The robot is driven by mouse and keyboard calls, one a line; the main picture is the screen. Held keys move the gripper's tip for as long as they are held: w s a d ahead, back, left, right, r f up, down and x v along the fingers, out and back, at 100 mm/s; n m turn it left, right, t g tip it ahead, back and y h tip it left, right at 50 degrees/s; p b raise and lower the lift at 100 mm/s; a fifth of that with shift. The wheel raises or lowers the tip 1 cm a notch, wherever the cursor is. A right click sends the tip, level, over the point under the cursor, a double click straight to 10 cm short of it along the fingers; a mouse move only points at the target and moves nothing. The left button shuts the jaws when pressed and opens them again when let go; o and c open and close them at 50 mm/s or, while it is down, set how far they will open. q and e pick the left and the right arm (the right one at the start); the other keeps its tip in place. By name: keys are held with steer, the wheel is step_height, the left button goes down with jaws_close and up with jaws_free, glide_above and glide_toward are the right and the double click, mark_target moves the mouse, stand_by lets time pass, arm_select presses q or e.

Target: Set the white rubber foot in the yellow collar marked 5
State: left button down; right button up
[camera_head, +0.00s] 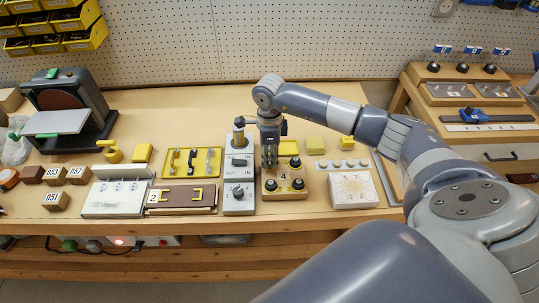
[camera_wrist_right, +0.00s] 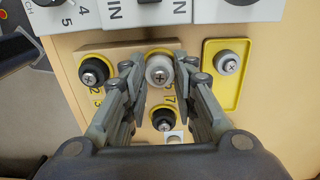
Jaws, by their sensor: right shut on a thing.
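My right gripper (camera_head: 270,164) points down over the back left of a wooden block (camera_head: 271,194) with yellow collars and black feet. In the wrist view its fingers (camera_wrist_right: 160,88) are shut on the white rubber foot (camera_wrist_right: 159,71), which has a cross-head screw in its middle. The foot lies over a yellow collar (camera_wrist_right: 150,53), whose edge shows around it. I cannot tell whether it is seated or still above. Black feet sit at the front left (camera_wrist_right: 93,72) and back right (camera_wrist_right: 163,120) of the block. The collar's number is not clearly readable. My left gripper is out of view.
A yellow tray (camera_wrist_right: 209,92) behind the block holds a light grey foot (camera_wrist_right: 228,63). A grey switch panel (camera_head: 239,201) stands close on the block's left. A white board (camera_head: 354,190) lies to the right. Yellow blocks (camera_head: 316,144) stand behind.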

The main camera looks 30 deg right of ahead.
steer(key=shift+f+b, duration=0.4)
steer(key=shift+f, duration=0.05)
stand_by(0.3)
steer(key=o, duration=0.9)
steer(key=shift+o, duration=1.3)
steer(key=shift+r+p, duration=2.05)
steer(key=shift+r, duration=1.5)
